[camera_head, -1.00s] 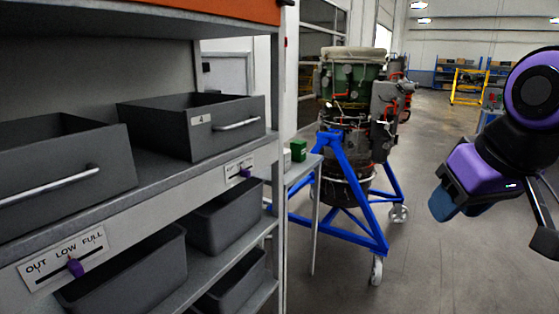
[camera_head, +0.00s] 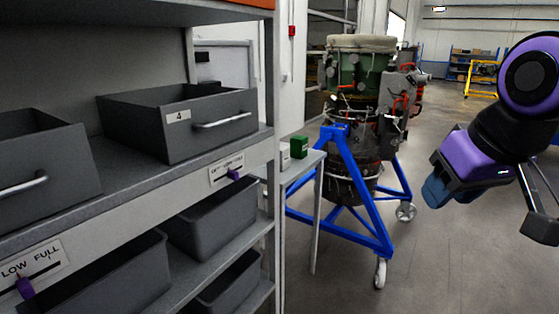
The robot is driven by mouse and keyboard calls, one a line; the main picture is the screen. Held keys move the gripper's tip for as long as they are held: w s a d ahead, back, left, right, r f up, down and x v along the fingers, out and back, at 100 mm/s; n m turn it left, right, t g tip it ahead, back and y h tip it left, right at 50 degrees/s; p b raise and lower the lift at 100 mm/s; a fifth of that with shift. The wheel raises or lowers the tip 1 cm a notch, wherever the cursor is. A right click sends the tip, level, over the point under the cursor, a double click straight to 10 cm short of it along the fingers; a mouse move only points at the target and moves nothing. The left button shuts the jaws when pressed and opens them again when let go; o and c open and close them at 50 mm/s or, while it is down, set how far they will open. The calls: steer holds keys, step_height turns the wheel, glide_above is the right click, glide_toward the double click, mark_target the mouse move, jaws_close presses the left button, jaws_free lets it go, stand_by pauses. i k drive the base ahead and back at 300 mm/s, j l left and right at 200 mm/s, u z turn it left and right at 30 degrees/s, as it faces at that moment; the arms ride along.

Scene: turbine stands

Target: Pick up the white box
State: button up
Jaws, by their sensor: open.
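A small white box (camera_head: 284,157) stands on a narrow grey side table (camera_head: 304,164), just left of a green box (camera_head: 299,147). The shelf's upright partly hides the white box's left side. My gripper (camera_head: 489,210) is at the right of the picture, below the purple and black wrist. It is open, and nothing shows between its fingers. It is held in the air, well to the right of the white box and apart from it.
A grey shelf unit (camera_head: 212,178) with dark bins fills the left. A turbine (camera_head: 352,110) on a blue wheeled stand (camera_head: 365,220) stands just right of the side table. The floor (camera_head: 450,265) at the lower right is clear.

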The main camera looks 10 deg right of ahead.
mark_target(284, 150)
steer(key=i+l+u, duration=0.1)
steer(key=i, duration=0.4)
steer(key=i+l+u, duration=0.1)
steer(key=i+l, duration=0.25)
steer(key=i, duration=0.2)
steer(key=i+l+u, duration=0.1)
steer(key=i+l, duration=0.2)
steer(key=i, duration=0.2)
steer(key=i+l, duration=0.3)
steer(key=i, duration=0.2)
steer(key=j+u, duration=0.05)
